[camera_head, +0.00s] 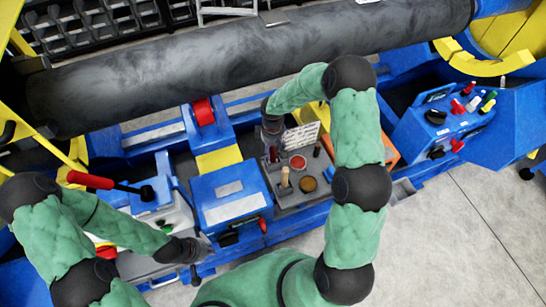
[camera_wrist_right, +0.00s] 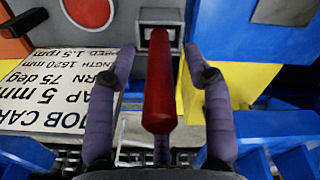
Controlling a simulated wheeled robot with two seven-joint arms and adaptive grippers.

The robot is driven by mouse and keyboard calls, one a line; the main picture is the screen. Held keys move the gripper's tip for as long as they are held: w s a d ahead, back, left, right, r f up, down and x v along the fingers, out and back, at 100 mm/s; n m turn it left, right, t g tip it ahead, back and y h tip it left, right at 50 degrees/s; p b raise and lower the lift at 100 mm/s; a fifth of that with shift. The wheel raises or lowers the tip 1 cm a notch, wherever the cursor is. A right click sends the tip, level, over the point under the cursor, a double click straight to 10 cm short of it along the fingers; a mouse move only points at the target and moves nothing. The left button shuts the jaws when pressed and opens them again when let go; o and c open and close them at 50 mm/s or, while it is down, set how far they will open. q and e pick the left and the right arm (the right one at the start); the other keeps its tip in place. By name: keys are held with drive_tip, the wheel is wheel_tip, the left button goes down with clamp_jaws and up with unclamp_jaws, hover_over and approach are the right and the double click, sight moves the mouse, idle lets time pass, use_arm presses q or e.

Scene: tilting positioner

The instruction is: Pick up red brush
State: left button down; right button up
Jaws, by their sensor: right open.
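The red brush (camera_wrist_right: 160,90) shows as a red handle standing in a square socket of a grey tray in the right wrist view. In the head view its red handle (camera_head: 273,153) is small, just below my right gripper (camera_head: 271,128). In the right wrist view my right gripper (camera_wrist_right: 160,52) is open, one finger on each side of the handle, with visible gaps. The brush's lower end is hidden in the socket. My left gripper (camera_head: 195,252) is at the lower left, away from the brush; its fingers are too unclear to judge.
The grey tray (camera_head: 285,203) also holds a wooden-handled tool (camera_head: 284,177), a red round tin (camera_head: 298,162) and a brown round item (camera_head: 308,184). A large dark pipe (camera_head: 250,65) crosses the back. A blue box (camera_head: 229,195) stands left.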

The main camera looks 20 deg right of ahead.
drive_tip(key=shift+r, duration=0.1)
clamp_jaws()
